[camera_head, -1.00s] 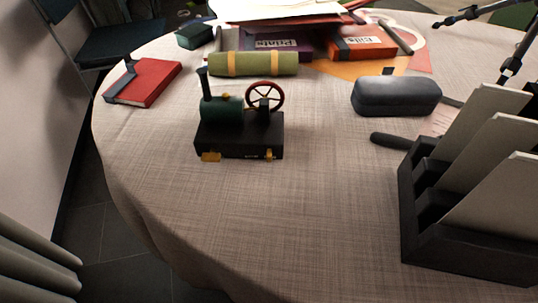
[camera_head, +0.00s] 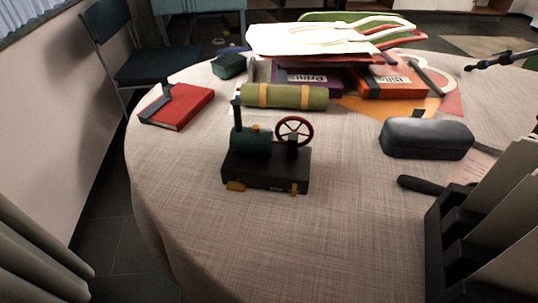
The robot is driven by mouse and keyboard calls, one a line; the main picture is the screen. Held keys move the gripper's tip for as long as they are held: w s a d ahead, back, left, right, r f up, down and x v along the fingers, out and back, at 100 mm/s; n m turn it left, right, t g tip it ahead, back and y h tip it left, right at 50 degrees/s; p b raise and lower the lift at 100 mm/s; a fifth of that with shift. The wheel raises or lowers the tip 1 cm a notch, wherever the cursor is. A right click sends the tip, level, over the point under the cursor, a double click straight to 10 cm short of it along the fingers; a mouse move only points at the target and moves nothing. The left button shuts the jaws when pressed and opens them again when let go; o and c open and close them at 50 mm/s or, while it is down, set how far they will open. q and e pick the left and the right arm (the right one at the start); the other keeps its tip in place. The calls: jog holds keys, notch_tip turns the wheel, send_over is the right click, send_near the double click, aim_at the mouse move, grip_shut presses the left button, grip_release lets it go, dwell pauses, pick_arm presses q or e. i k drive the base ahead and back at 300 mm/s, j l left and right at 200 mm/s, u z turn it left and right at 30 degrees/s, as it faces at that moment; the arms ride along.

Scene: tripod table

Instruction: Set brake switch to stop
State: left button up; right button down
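A small toy steam engine (camera_head: 265,165) stands upright on the cloth-covered table in the head view. It has a green boiler (camera_head: 251,142), a dark chimney, a red spoked flywheel (camera_head: 295,131) and a black base. Two small yellow tabs show low on the base's front, a left one (camera_head: 236,186) and a right one (camera_head: 293,188). Which of them is the brake switch, and any stop marking, is too small to tell. Neither of my grippers is in view, and nothing touches the engine.
A green roll (camera_head: 285,97) lies behind the engine, with a stack of boxes and papers beyond. A red book (camera_head: 182,108) lies left, a dark case (camera_head: 426,139) right. A black file rack (camera_head: 450,240) stands front right. The cloth (camera_head: 290,245) before the engine is clear.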

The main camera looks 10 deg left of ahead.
aim_at(294, 190)
jog(key=k+j+u, duration=0.1)
jog(key=u, duration=0.35)
jog(key=k+j+u, duration=0.2)
jog(key=u, duration=0.3)
jog(key=k+j, duration=0.05)
